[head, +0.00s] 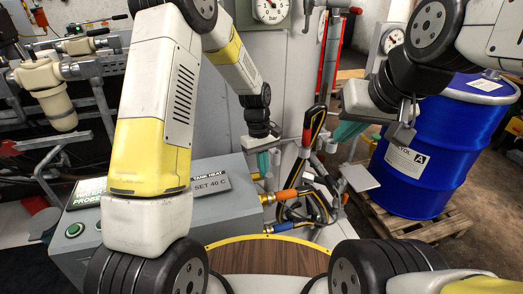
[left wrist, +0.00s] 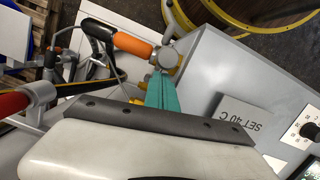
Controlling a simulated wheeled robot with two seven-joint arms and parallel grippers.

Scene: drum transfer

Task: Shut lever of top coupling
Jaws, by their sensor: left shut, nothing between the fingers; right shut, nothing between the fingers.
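The top coupling (head: 268,199) is a brass-coloured fitting at the right side of the grey box, with an orange-sleeved hose end (head: 286,195) running right from it. In the left wrist view the same coupling (left wrist: 166,57) lies just beyond my fingertips, joined to the orange sleeve (left wrist: 132,44). My right gripper (head: 344,136) is shut and empty, to the right of the hose stand.
A lower coupling with a blue sleeve (head: 276,229) sits below. The grey heater box (head: 226,218) carries a "SET 40 C" label. A blue drum (head: 430,150) stands on a wooden pallet (head: 420,224) at right.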

